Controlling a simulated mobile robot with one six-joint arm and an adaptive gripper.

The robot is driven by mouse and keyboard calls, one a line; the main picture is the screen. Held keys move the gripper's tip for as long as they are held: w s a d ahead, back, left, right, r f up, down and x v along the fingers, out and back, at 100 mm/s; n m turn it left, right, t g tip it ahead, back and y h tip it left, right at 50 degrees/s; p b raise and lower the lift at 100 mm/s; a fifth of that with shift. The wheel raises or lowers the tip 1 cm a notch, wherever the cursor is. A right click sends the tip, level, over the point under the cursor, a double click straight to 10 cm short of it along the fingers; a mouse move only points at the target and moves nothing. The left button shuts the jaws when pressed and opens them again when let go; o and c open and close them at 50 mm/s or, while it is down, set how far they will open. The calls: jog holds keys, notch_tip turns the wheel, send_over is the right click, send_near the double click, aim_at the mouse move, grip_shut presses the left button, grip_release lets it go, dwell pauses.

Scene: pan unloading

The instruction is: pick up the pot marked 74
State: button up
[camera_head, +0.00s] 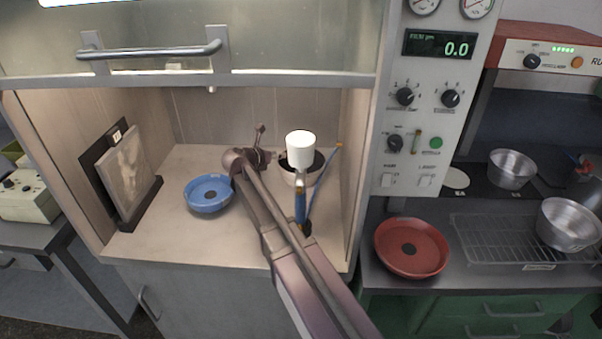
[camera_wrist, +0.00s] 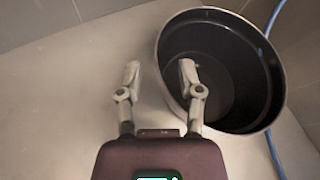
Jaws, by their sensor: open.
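A pot with a dark interior and a pale metal rim (camera_wrist: 163,78) fills the right half of the wrist view. In the head view the dark-lined pot (camera_head: 317,162) stands at the back right of the hood floor, partly hidden by a white cylinder. No number 74 is readable on it. My gripper (camera_wrist: 158,70) is open at the pot's left edge. In the wrist view its left finger shows outside the rim and its right finger overlaps the opening; I cannot tell the finger height. In the head view my gripper (camera_head: 262,150) is left of the pot.
A blue hose (camera_head: 324,172) runs on the pot's right. A blue dish (camera_head: 209,193) and leaning panels (camera_head: 125,170) are to the left. A red dish (camera_head: 411,248) and metal pots (camera_head: 512,168) stand outside, right.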

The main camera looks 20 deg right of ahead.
jog(key=shift+b+x, duration=0.5)
jog(key=shift+x, duration=1.3)
grip_shut()
